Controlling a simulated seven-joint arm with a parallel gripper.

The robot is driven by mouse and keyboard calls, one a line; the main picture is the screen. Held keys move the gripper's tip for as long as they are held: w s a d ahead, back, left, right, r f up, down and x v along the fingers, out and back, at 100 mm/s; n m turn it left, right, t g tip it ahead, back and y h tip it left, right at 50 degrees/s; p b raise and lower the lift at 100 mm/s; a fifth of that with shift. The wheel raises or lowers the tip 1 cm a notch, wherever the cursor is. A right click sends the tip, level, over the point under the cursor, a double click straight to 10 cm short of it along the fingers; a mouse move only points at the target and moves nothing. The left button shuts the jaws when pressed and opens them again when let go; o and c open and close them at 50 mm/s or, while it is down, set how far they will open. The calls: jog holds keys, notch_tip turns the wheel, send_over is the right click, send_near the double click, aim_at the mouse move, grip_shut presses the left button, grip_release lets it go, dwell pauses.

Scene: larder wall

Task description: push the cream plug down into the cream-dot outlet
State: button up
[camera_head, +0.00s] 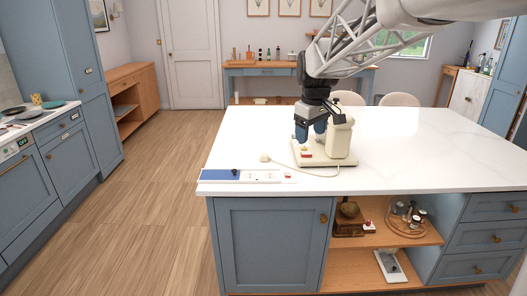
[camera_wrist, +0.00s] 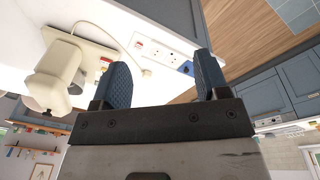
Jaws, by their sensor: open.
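The cream plug (camera_head: 265,157) lies on the white counter just behind the outlet strip (camera_head: 233,180), apart from it, on a cord from a cream machine (camera_head: 338,139). In the wrist view, the plug (camera_wrist: 147,73) shows between my fingers, beyond them. The strip (camera_wrist: 175,58) has a blue part with a black piece at one end and white sockets beside it. The dot colours are too small to tell, so I cannot pick out the cream-dot outlet. My gripper (camera_head: 311,132) is open and empty, above the counter by the machine, right of the plug.
The cream machine stands close beside my gripper, and its cord loops over the counter. The counter is clear to the right and behind. Open shelves below hold a wooden grinder (camera_head: 349,209) and a round tray (camera_head: 390,222) with jars.

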jog(key=w+a+f+n, duration=0.1)
jog(key=w, duration=0.5)
jog(key=w+a+f+n, duration=0.1)
jog(key=w+a+f, duration=0.1)
jog(key=w, duration=0.4)
jog(key=n+g, duration=0.1)
jog(key=n, duration=0.6)
send_over(265, 154)
jog(key=s, duration=0.1)
jog(key=f, duration=1.8)
jog(key=shift+d+f, duration=0.2)
jog(key=shift+d, duration=0.05)
jog(key=shift+w+a+f, duration=0.2)
jog(key=shift+w+f, duration=0.1)
jog(key=shift+f, duration=0.1)
jog(key=shift+f, duration=1.35)
jog(key=shift+f, duration=2.6)
